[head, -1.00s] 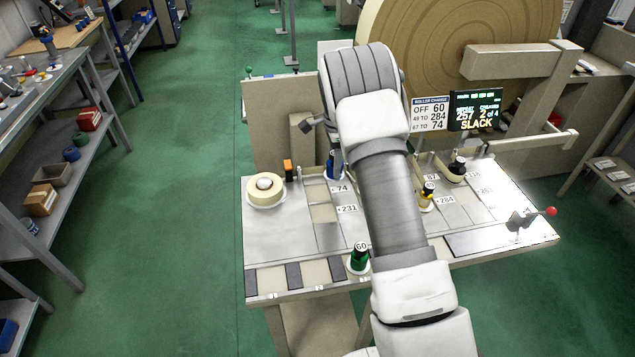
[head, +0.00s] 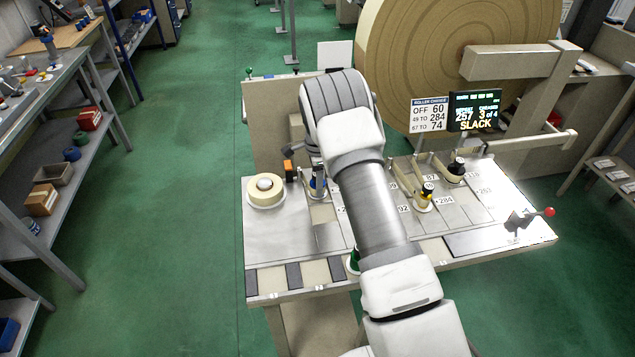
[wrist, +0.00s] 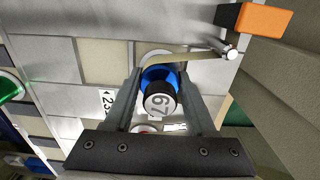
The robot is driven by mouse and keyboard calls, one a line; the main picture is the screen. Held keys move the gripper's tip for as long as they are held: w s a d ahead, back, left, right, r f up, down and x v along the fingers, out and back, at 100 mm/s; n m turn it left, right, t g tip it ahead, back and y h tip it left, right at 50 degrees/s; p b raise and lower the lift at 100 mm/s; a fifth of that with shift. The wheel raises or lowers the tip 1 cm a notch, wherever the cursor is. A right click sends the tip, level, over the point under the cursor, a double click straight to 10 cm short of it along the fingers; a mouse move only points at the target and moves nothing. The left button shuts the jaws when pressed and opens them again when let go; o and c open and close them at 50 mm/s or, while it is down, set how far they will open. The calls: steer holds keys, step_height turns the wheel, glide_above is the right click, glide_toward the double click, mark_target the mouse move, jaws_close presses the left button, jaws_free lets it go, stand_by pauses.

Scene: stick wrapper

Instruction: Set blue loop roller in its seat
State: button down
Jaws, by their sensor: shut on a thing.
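A beige strip (wrist: 195,57) runs from beside the roller to a metal pin. My arm hides much of the table in the head view. The sign (head: 429,115) reads "67 to 74".
The orange block (wrist: 264,20) is close to the gripper. A cream roll (head: 266,191) is at the left. Yellow (head: 424,197) and black (head: 456,168) rollers stand to the right. A green roller (head: 352,262) is mostly behind my arm. The display (head: 475,111) reads "3 of 4" and "SLACK".

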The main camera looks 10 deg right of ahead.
steer(key=shift+c, duration=1.1)
jaws_free()
step_height(320, 180, up, 12)
steer(key=shift+r, duration=0.2)
steer(key=s+r+n+t, duration=0.3)
steer(key=s+r+n, duration=0.5)
steer(key=s+r, duration=0.95)
steer(key=s+r+n+t, duration=0.2)
steer(key=s+n, duration=0.8)
steer(key=s, duration=1.1)
steer(key=shift+r+t, duration=0.25)
steer(key=shift+t, duration=0.05)
